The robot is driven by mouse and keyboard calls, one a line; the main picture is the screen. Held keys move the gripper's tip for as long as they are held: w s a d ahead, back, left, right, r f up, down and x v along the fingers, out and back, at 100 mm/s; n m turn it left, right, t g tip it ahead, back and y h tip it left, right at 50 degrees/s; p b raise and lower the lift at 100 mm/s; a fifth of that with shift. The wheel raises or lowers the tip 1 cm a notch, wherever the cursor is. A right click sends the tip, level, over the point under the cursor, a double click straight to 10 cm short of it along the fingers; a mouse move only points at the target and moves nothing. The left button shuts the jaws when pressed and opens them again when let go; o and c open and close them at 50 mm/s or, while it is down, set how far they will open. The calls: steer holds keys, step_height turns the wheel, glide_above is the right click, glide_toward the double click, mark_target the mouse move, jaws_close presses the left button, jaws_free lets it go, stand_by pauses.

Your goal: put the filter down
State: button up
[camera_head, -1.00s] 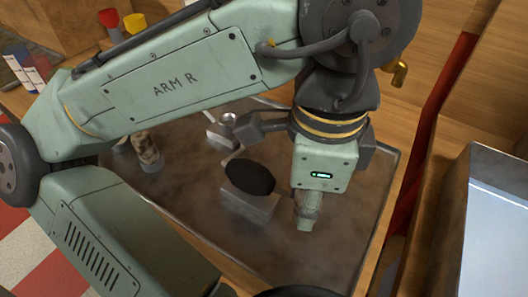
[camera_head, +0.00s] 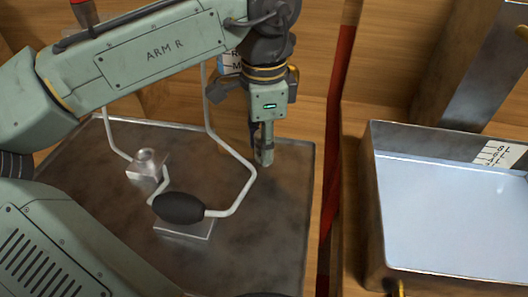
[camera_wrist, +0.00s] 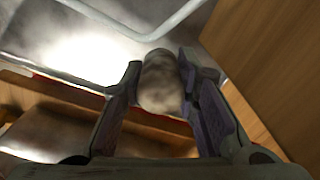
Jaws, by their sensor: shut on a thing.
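My gripper (camera_head: 262,142) points down over the right part of the dark metal tray (camera_head: 270,240) in the head view. In the wrist view, my gripper (camera_wrist: 163,98) has its two fingers on either side of a mottled grey-brown, rounded piece, which I take to be the filter (camera_wrist: 160,82). The filter (camera_head: 265,157) shows only as a small piece at the fingertips in the head view. I cannot tell whether its lower end touches the tray.
A bent white tube (camera_head: 236,155) stands over the tray beside my gripper. A black oval pad (camera_head: 178,208) sits at a metal block (camera_head: 184,228); another block (camera_head: 147,165) holds a ring. A metal basin (camera_head: 375,215) stands at right, past a wooden edge and a red strip.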

steer(key=shift+f, duration=1.75)
steer(key=shift+f, duration=0.1)
steer(key=shift+f, duration=0.15)
steer(key=o, duration=0.9)
steer(key=shift+c, duration=0.2)
step_height(320, 180, up, 12)
steer(key=shift+r, duration=0.25)
